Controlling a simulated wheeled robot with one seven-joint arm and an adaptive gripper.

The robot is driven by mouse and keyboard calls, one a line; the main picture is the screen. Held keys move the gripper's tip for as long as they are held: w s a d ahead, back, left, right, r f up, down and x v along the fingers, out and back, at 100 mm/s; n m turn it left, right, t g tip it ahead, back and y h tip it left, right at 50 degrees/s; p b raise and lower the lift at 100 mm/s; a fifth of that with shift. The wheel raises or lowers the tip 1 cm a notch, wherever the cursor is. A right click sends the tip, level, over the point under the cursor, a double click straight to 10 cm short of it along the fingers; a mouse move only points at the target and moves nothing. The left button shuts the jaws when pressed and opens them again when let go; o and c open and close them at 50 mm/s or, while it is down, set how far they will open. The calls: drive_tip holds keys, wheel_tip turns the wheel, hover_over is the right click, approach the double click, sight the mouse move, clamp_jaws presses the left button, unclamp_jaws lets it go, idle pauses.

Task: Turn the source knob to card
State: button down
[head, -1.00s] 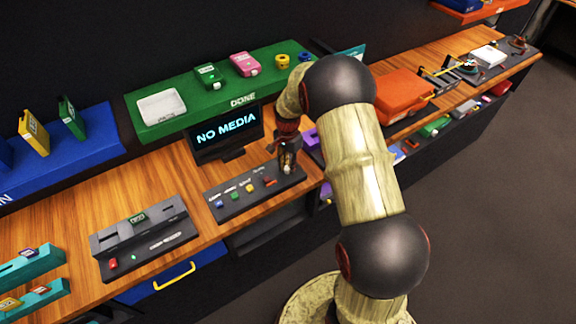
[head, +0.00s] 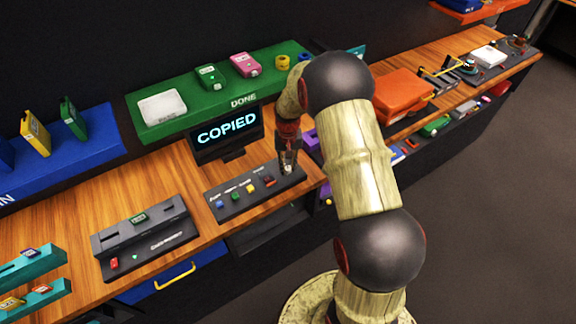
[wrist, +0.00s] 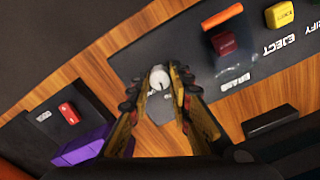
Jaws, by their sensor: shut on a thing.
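A pale round knob (wrist: 158,78) sits at the end of the dark button panel in the wrist view. My gripper (wrist: 158,92) is closed around it, one finger on each side. In the head view my gripper (head: 288,166) reaches down to the right end of the button panel (head: 222,212) and hides the knob. The knob's markings and the position it points to cannot be read. The screen (head: 227,131) behind the panel reads "COPIED".
A grey card unit (head: 140,235) stands to the left. A green shelf marked DONE (head: 215,103) is behind.

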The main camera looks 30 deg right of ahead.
sight(288, 167)
drive_tip(key=shift+n, duration=1.1)
drive_tip(key=c, duration=1.6)
unclamp_jaws()
wheel_tip(288, 167, up, 12)
